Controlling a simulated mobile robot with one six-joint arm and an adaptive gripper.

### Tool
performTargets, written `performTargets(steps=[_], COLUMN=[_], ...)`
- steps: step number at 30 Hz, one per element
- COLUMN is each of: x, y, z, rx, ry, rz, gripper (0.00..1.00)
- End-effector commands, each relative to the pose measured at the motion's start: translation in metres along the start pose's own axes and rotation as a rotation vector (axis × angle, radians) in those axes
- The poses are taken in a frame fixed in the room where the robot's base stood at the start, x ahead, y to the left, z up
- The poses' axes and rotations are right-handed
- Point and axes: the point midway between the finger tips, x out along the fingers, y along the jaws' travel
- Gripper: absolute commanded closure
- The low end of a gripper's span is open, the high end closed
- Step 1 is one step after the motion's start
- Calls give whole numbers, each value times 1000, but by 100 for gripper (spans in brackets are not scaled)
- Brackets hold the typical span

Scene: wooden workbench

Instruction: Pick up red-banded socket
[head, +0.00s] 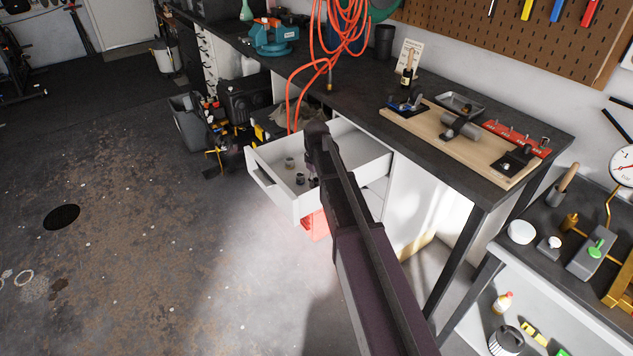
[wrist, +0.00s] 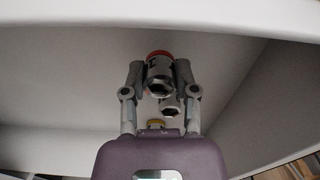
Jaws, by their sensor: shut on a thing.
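The red-banded socket (wrist: 158,76) is a metal socket with a red ring at its far end, seen in the wrist view. My gripper (wrist: 160,70) is shut on it, with one finger on each side. A second metal socket (wrist: 172,106) shows just below it, close to the right finger; I cannot tell whether they touch. In the head view my arm hides most of the gripper and the held socket. They are over the open white drawer (head: 268,189).
Other sockets stand in the drawer, one at the back (head: 289,163) and one nearer (head: 300,178). A yellow-ringed piece (wrist: 156,124) shows just beyond my gripper's body. Drawer walls surround the gripper. The dark bench top (head: 350,88) lies above, with orange hose (head: 330,60) hanging over its edge.

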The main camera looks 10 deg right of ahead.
Motion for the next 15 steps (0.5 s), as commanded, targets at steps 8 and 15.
performTargets(steps=[8,15], x=[-35,-58], y=[0,0], z=[0,0], rx=[0,0], ry=[0,0], rz=[0,0], gripper=[100,100])
